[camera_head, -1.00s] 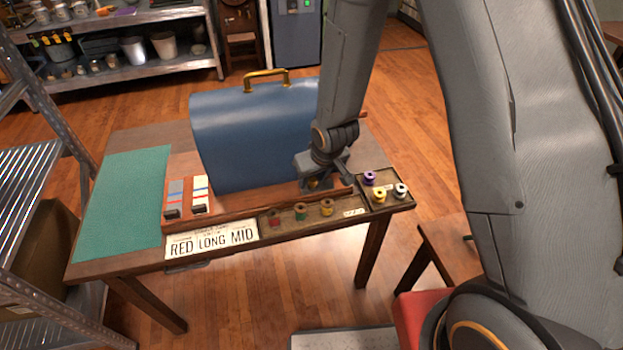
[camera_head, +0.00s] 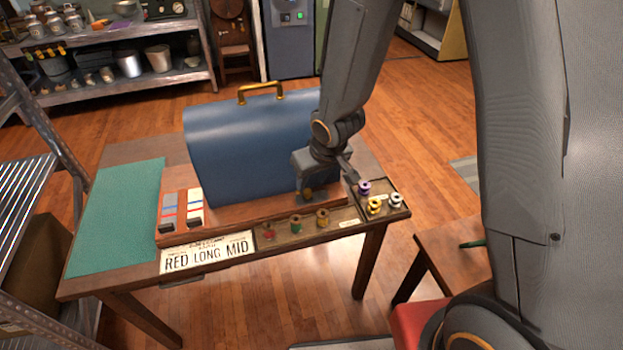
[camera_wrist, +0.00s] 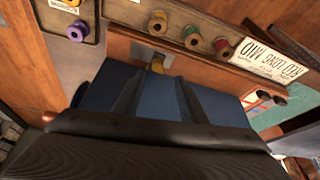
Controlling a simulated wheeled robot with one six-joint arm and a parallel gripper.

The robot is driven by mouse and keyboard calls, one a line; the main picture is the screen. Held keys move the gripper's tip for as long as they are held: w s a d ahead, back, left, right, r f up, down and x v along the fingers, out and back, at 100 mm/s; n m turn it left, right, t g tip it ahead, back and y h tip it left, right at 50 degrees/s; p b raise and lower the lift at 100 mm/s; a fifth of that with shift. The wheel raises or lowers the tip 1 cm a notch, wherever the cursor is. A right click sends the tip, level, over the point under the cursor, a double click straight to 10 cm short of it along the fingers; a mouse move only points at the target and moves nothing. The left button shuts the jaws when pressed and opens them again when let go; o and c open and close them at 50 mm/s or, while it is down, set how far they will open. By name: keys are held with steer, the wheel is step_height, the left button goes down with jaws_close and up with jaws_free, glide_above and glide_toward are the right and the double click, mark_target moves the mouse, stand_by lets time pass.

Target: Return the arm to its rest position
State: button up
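My gripper (camera_head: 328,188) hangs over the right end of the blue domed box on the table. Its two fingers are spread, and they also show apart in the wrist view (camera_wrist: 158,80). My arm reaches down from the upper right of the head view.
The blue box (camera_head: 250,140) has a brass handle. Several spools sit in the front tray (camera_head: 340,232) and right tray (camera_head: 384,189). A sign (camera_head: 206,254) reads RED LONG MID. A green mat (camera_head: 115,220) lies left. A metal rack (camera_head: 30,170) and a wooden stool (camera_head: 450,245) flank the table.

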stand_by(0.4)
steer(key=s+d+r+m+g+h, duration=0.1)
steer(key=s+d+r+m, duration=0.3)
steer(key=s+d+r, duration=0.7)
steer(key=s+d+g, duration=0.1)
steer(key=s+d, duration=0.1)
steer(key=d, duration=0.1)
steer(key=shift+m+g+h, duration=0.3)
steer(key=shift+h, duration=0.1)
steer(key=shift+s+d, duration=0.1)
